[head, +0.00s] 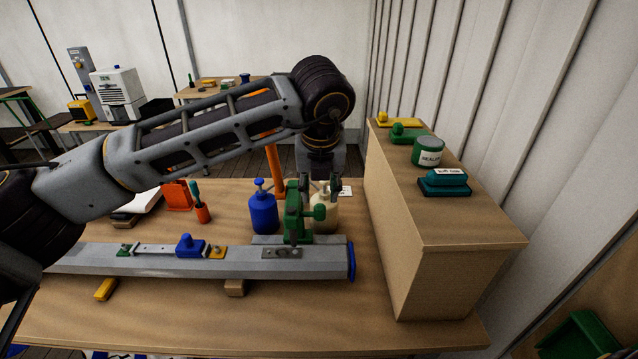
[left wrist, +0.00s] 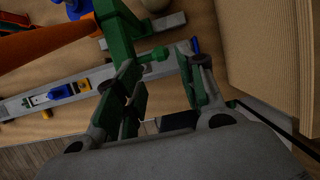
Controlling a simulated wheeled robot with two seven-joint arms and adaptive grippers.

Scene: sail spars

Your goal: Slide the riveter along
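The riveter (head: 294,212) has a green body, a green side knob and an orange handle. It stands upright at the right part of the long grey spar (head: 130,262). My left gripper (head: 318,188) hangs from above just behind the riveter, fingers down. In the left wrist view, its fingers (left wrist: 165,88) are apart, and the riveter's knob (left wrist: 155,53) shows between and beyond them. I see no clear grip on the riveter (left wrist: 117,30); contact is hard to tell. My arm and the riveter hide part of the bench behind. My right gripper does not show.
A blue pump bottle (head: 263,210) and a cream one (head: 325,212) stand close behind the spar. A blue fitting (head: 190,246) sits on the spar to the left. A tall wooden box (head: 450,265) with a sealant tin (head: 428,152) on top bounds the right side.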

